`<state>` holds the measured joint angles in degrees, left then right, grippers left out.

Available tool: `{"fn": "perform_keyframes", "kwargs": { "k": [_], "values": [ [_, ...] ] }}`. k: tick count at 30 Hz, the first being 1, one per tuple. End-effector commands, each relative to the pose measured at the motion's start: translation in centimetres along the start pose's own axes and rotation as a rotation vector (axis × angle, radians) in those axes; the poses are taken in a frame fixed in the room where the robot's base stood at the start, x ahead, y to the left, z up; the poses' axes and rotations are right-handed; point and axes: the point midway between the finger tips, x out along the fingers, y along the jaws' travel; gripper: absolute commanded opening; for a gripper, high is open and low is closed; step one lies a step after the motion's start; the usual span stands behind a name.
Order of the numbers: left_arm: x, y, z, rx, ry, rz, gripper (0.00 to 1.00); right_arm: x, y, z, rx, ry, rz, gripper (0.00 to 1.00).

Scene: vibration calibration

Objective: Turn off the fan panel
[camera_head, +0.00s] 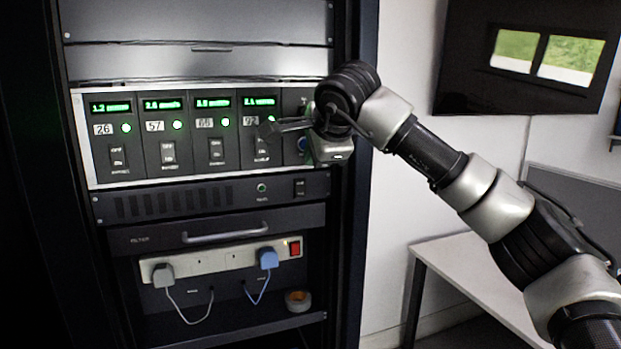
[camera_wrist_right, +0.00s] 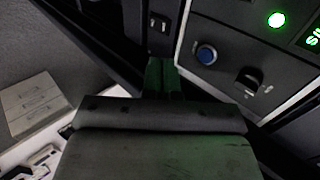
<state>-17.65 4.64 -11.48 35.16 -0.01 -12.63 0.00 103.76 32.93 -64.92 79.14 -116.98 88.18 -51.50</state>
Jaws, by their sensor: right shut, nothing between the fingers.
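The fan panel (camera_head: 180,200) appears to be the dark vented strip below the row of numbered modules. Its small green light (camera_head: 262,188) is lit, and a black rocker switch (camera_head: 299,187) sits at its right end. A small rocker switch (camera_wrist_right: 160,22), probably the same one, shows at the top of the right wrist view, beyond the fingertips. My right gripper (camera_head: 272,128) is shut and empty in front of the right end of the module row, above the fan panel. Its closed fingers also show in the wrist view (camera_wrist_right: 161,75). My left gripper is not in view.
The modules (camera_head: 167,135) have lit green displays, green lights and rocker switches. A blue button (camera_wrist_right: 205,54) and black knob (camera_wrist_right: 250,80) are close to my fingers. Below are a drawer handle (camera_head: 225,232), a power strip (camera_head: 215,260) and a tape roll (camera_head: 298,300). A white table (camera_head: 480,275) stands right.

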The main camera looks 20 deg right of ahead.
Motion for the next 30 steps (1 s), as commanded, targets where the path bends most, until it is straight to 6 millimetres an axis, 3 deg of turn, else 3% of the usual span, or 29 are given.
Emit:
{"fn": "perform_keyframes", "kwargs": {
  "k": [6,15,23,26,29,30],
  "values": [
    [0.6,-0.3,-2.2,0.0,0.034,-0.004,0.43,-2.4,-0.5,0.0,0.0,0.0,-0.002,0.0],
    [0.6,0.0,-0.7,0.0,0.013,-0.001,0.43,-2.7,-0.5,0.0,-0.001,0.0,0.0,0.0],
    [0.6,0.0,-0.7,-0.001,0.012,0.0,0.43,-2.5,-0.4,0.2,-0.001,-0.008,0.001,0.0],
    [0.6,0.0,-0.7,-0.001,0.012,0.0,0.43,-1.3,0.5,1.9,-0.002,-0.078,0.01,0.0],
    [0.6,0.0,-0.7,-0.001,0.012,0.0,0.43,1.1,2.6,5.9,0.015,-0.254,0.032,0.0],
    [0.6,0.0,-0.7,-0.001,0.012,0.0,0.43,2.1,4.0,8.2,0.036,-0.356,0.049,0.0]
  ]
}}
